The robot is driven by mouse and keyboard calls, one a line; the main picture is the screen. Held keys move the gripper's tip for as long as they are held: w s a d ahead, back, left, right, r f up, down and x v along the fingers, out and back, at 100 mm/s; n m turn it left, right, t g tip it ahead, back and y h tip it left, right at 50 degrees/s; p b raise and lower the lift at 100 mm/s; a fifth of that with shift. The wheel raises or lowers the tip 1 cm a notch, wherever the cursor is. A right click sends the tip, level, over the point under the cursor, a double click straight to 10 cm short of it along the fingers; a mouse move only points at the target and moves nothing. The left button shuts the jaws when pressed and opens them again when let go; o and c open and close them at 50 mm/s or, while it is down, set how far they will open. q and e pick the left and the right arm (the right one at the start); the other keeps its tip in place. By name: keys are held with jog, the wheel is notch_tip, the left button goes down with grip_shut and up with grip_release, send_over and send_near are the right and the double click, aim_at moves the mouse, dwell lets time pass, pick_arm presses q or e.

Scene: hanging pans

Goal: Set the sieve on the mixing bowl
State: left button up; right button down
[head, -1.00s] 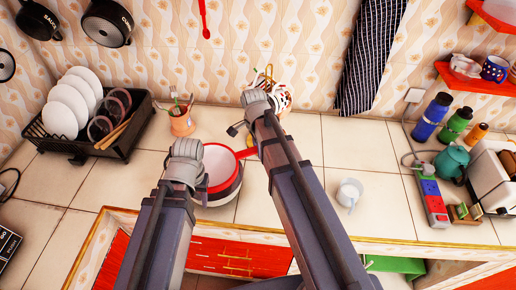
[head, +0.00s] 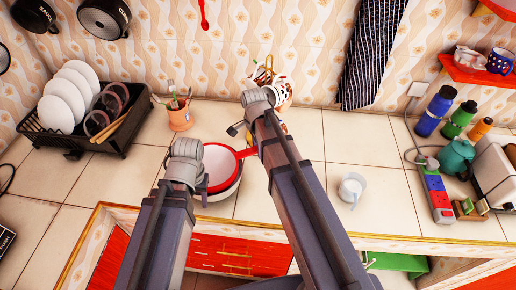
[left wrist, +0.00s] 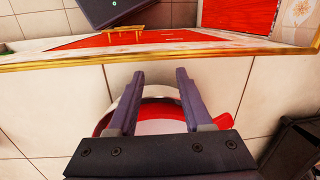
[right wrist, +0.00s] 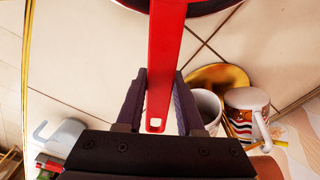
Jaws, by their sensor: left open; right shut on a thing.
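The sieve (head: 219,164), with a red rim and red handle (head: 247,153), is over the white mixing bowl (head: 222,196) on the counter. The bowl is mostly covered, and I cannot tell whether the sieve touches it. My right gripper (right wrist: 160,85) is shut on the sieve's handle (right wrist: 166,45), which runs between its fingers in the right wrist view. My left gripper (left wrist: 155,80) is open at the bowl's left side in the head view. In the left wrist view its fingers spread over the red and white round shape (left wrist: 160,122). Both grippers' fingertips are hidden in the head view.
A black dish rack (head: 112,137) with plates stands left, and a utensil pot (head: 180,118) behind. A white mug (head: 352,188) stands to the right. Bottles (head: 434,111), a teapot (head: 456,158) and a power strip (head: 437,195) are further right. The counter's front edge is close.

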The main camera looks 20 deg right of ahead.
jog(key=shift+f, duration=0.15)
jog(key=shift+c, duration=2.2)
grip_release()
jog(key=r+p, duration=0.7)
jog(key=r, duration=0.1)
jog(key=shift+a+p, duration=0.25)
jog(key=shift+p, duration=0.05)
jog(key=shift+f, duration=0.1)
